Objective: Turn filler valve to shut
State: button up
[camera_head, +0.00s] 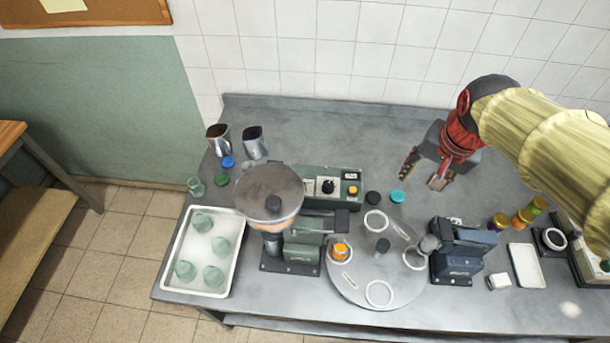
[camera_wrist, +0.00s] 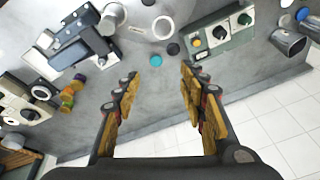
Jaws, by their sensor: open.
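The filler (camera_head: 270,190) stands left of centre on the bench, a round hopper on a dark stand. Behind it is a green control box (camera_head: 310,180) with a dark knob (camera_head: 328,187) on a pale plate and a yellow button (camera_head: 352,190). The box also shows at the upper right of the wrist view (camera_wrist: 222,38), with dark knobs on pale plates. I cannot tell which part is the valve or how it is set. My gripper (camera_head: 423,178) is open and empty, above the bench to the right of the box. Its spread fingers fill the wrist view's middle (camera_wrist: 158,82).
Black and teal lids (camera_head: 397,196) lie near the box. A white tray (camera_head: 205,215) holds several jars. The back bench is mostly clear.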

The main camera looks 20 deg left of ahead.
jog(key=w+a+f+m+g+p, duration=0.1)
jog(key=w+a+f+p, duration=0.25)
jog(key=a, duration=0.45)
jog(key=w+a+f+g+p, duration=0.1)
jog(key=w+a+f+p, duration=0.2)
jog(key=a, duration=0.5)
jog(key=shift+m+g+h, duration=0.5)
jog(key=shift+g, duration=0.1)
jog(key=a+f+p, duration=0.1)
jog(key=a+f, duration=0.3)
jog(key=a, duration=0.1)
jog(key=a+f+p, duration=0.1)
jog(key=a+f, duration=0.4)
jog(key=a+f+p, duration=0.1)
jog(key=a+f, duration=0.4)
jog(key=shift+a+f, duration=0.1)
jog(key=shift+a, duration=0.3)
notch_tip(320, 180, down, 8)
jog(key=shift+s+f+p, duration=0.1)
jog(key=shift+p, duration=0.45)
jog(key=shift+c, duration=1.3)
jog(key=c, duration=0.7)
grip_shut()
